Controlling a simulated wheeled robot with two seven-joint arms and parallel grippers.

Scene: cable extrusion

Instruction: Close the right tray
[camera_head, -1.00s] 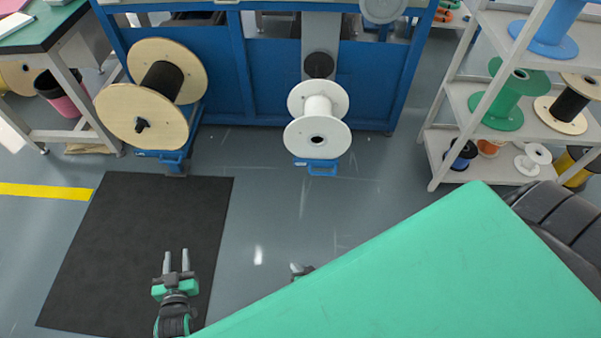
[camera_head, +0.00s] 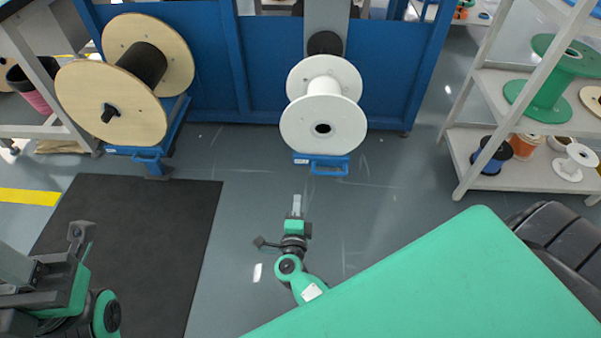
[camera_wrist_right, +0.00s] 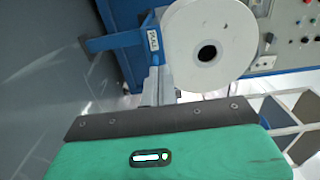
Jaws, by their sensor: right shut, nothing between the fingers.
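The right tray (camera_head: 322,160) is a blue tray with a handle at its front. It juts out from the blue machine under a white spool (camera_head: 323,120). My right gripper (camera_head: 297,204) is shut and empty, pointing at the tray from in front, with a floor gap between them. In the right wrist view, the grey fingertips (camera_wrist_right: 159,88) show just below the tray's blue front (camera_wrist_right: 115,39) and beside the white spool (camera_wrist_right: 207,50); contact cannot be told. My left arm is at the lower left of the head view, and its fingers cannot be made out.
A left tray (camera_head: 150,155) carries a wooden spool (camera_head: 110,103) with black cable. A black mat (camera_head: 150,230) lies on the floor at left. A shelf (camera_head: 470,165) with spools stands at right. The floor before the right tray is clear.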

